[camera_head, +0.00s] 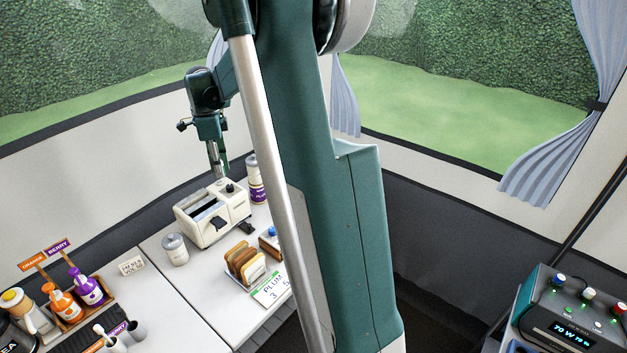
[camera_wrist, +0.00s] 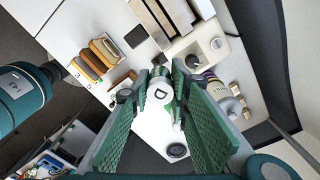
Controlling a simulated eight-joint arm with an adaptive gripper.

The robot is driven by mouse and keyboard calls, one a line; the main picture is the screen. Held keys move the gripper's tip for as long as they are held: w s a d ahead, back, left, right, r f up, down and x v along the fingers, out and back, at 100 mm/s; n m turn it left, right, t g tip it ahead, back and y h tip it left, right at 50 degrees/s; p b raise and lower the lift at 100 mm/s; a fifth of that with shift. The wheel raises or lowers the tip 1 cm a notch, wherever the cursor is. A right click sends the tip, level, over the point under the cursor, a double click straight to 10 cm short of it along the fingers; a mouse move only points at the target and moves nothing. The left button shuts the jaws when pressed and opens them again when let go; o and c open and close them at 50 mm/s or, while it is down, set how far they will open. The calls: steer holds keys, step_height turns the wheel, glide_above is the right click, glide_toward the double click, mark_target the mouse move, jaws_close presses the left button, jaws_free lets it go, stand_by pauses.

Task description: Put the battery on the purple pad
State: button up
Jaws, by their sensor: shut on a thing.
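My gripper (camera_head: 220,168) is up at the back of the white counter, above and behind the toaster. In the wrist view its two green ribbed fingers (camera_wrist: 167,85) are shut on the battery (camera_wrist: 160,93), a white and green cylinder with a "D" on its end. The battery's end faces the wrist camera, and it is held above the counter. In the head view the battery is too small and covered to make out clearly. I cannot make out a purple pad in either view.
The cream toaster (camera_head: 213,212) stands close to my gripper, with a plum jar (camera_head: 256,178) behind it. Syrup bottles (camera_head: 66,305) are at left. My arm covers the counter's right part.

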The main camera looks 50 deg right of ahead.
steer(key=s+d+f+m+p, duration=0.1)
steer(key=s+d+f+m, duration=0.15)
steer(key=d, duration=1.95)
steer(key=s+d+f+m+p, duration=0.2)
steer(key=s+d+m, duration=0.1)
steer(key=d, duration=1.8)
step_height(320, 180, down, 11)
steer(key=shift+d, duration=0.4)
steer(key=shift+w+r, duration=0.1)
steer(key=shift+f+b, duration=0.55)
steer(key=shift+f, duration=2.55)
steer(key=shift+f, duration=1.9)
steer(key=shift+f+b, duration=0.2)
steer(key=shift+b, duration=0.2)
